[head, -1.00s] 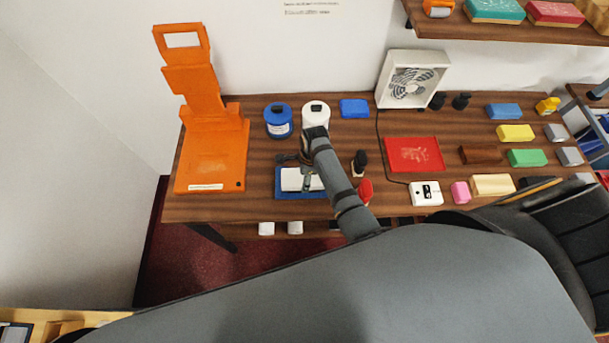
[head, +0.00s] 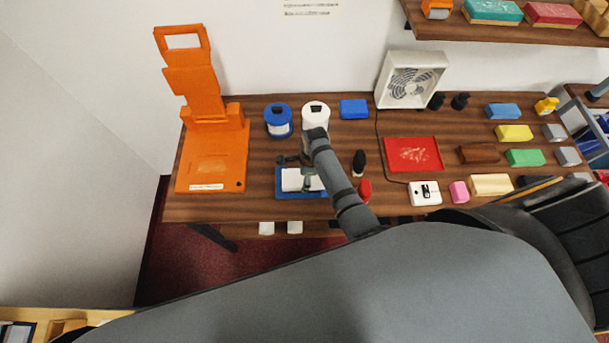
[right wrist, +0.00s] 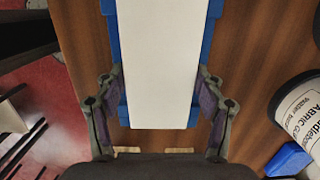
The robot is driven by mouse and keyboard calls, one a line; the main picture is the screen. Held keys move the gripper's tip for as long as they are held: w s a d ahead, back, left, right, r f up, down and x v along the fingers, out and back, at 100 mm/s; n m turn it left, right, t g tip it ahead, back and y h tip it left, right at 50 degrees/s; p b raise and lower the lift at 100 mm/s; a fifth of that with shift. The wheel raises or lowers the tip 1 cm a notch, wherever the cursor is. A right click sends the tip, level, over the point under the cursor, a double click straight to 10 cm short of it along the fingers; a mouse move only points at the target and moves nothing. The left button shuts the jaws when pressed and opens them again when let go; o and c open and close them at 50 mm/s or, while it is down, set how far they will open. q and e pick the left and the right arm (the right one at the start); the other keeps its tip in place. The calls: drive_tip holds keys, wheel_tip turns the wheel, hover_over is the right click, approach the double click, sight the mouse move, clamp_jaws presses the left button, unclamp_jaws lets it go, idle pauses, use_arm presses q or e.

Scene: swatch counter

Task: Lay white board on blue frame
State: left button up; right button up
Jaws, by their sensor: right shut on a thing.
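The white board (head: 292,181) is over the blue frame (head: 300,195) near the table's front edge, left of centre. In the right wrist view the long white board (right wrist: 162,60) lies lengthwise over the blue frame (right wrist: 208,42), whose edges show along both sides. My right gripper (head: 305,172) is shut on the board, with a finger at each long side, as the right wrist view (right wrist: 160,85) shows. I cannot tell whether the board touches the frame. My arm hides part of the board in the head view. My left gripper is not in view.
An orange stand (head: 212,155) is to the left. A blue-lidded jar (head: 279,122) and a white jar (head: 316,115) stand behind the frame. A black-handled stamp (head: 359,162) and a red item (head: 364,190) are close on the right. A red tray (head: 413,155) lies further right.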

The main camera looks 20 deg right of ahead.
drive_tip(key=shift+f, duration=0.4)
idle(0.6)
drive_tip(key=o, duration=1.4)
drive_tip(key=shift+c, duration=0.2)
wheel_tip(320, 180, up, 12)
drive_tip(key=d, duration=0.1)
drive_tip(key=shift+s+d, duration=0.2)
drive_tip(key=shift+f, duration=0.1)
